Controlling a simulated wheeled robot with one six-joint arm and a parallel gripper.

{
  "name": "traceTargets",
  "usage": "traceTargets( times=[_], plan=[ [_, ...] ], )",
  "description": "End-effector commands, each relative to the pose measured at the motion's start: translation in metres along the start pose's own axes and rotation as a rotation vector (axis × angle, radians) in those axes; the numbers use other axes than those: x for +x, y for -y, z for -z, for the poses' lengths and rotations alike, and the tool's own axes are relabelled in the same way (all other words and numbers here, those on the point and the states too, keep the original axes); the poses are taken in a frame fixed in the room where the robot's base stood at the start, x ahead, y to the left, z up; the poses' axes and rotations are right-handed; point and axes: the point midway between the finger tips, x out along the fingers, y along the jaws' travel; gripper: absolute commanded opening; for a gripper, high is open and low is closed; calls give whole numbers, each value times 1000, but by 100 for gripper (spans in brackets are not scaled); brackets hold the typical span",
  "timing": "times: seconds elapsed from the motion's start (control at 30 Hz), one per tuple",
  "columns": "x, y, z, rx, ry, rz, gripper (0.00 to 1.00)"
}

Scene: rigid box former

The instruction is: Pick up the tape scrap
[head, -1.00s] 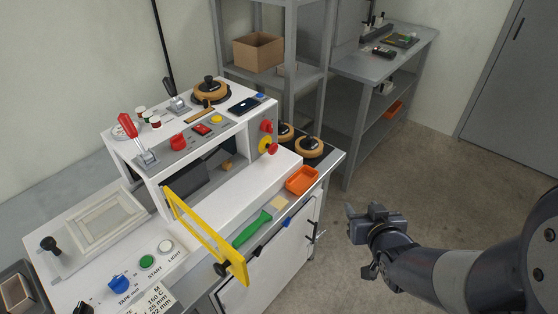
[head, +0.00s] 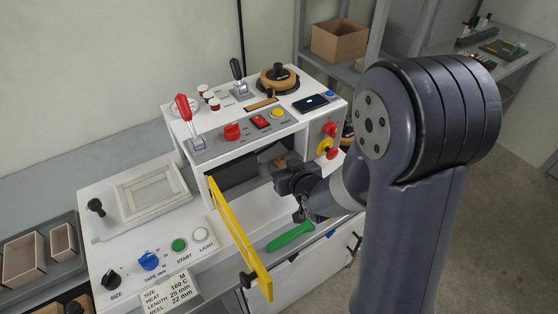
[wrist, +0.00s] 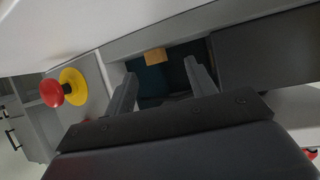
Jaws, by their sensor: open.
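A small tan piece, which looks like the tape scrap (wrist: 155,56), lies in the opening of the white box former (head: 320,112). In the wrist view it shows just beyond and between my fingertips, not held. Whether the fingers touch the scrap cannot be told.
A yellow guard frame (head: 240,240) stands out just left of my gripper. A red stop button (wrist: 55,93) on a yellow disc is near my wrist. The box former's top edge hangs over the opening. A green-handled tool (head: 291,237) lies on the front ledge.

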Motion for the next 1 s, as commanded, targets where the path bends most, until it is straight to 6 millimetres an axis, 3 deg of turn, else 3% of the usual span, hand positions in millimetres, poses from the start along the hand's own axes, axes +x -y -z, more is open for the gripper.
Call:
traceTargets(
  times=[0.3, 0.63, 1.0],
  plan=[
    [33, -3, 1, 0, 1, 0, 53],
    [37, -3, 0, 0, 0, -1, 53],
    [37, -3, 0, 0, 0, -1, 23]
  ],
)
